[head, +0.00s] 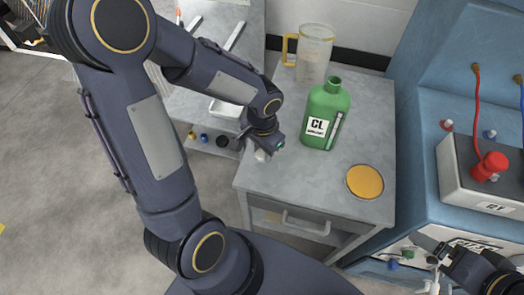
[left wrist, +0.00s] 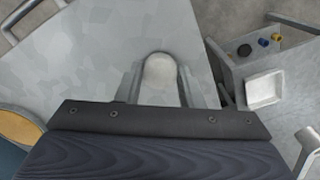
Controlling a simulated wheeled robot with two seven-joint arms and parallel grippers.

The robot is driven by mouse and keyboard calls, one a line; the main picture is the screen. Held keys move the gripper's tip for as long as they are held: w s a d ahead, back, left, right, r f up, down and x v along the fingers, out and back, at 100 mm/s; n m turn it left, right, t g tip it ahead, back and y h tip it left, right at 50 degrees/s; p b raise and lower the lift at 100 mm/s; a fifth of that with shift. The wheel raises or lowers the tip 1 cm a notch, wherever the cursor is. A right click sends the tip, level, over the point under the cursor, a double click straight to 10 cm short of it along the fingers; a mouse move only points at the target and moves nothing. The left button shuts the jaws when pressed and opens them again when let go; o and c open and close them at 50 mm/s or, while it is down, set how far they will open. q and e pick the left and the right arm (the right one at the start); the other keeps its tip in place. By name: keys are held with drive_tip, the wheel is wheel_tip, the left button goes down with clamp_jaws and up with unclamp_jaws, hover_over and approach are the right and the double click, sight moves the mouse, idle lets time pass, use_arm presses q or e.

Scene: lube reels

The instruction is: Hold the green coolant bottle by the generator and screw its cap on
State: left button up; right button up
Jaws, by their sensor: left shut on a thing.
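The green coolant bottle (head: 326,115) stands upright on the grey cabinet top, its "CL" label facing me and its neck uncapped. My left gripper (head: 262,152) is just left of the bottle, apart from it, above the cabinet's left edge. It is shut on a small pale rounded piece, which looks like the cap (left wrist: 160,74). The piece shows between the two fingers in the left wrist view (left wrist: 160,88). The bottle is out of the left wrist view. My right gripper (head: 432,264) is at the lower right, fingers apart and seemingly empty, in front of the blue generator (head: 420,165).
A clear jug (head: 314,52) with a yellow handle stands behind the bottle. An orange-yellow disc (head: 365,181) lies at the cabinet top's (head: 285,185) front right. A grey battery box (head: 480,180) with a red knob sits on the generator. A white tray (head: 226,110) lies left.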

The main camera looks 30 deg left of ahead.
use_arm(q)
wheel_tip(320, 180, up, 3)
drive_tip(key=shift+d+f, duration=0.1)
drive_tip(key=shift+d, duration=0.05)
drive_tip(key=s+d+r, duration=0.1)
drive_tip(key=d+r, duration=0.8)
drive_tip(key=d, duration=0.4)
drive_tip(key=shift+s+d+r, duration=0.15)
drive_tip(key=shift+d, duration=0.2)
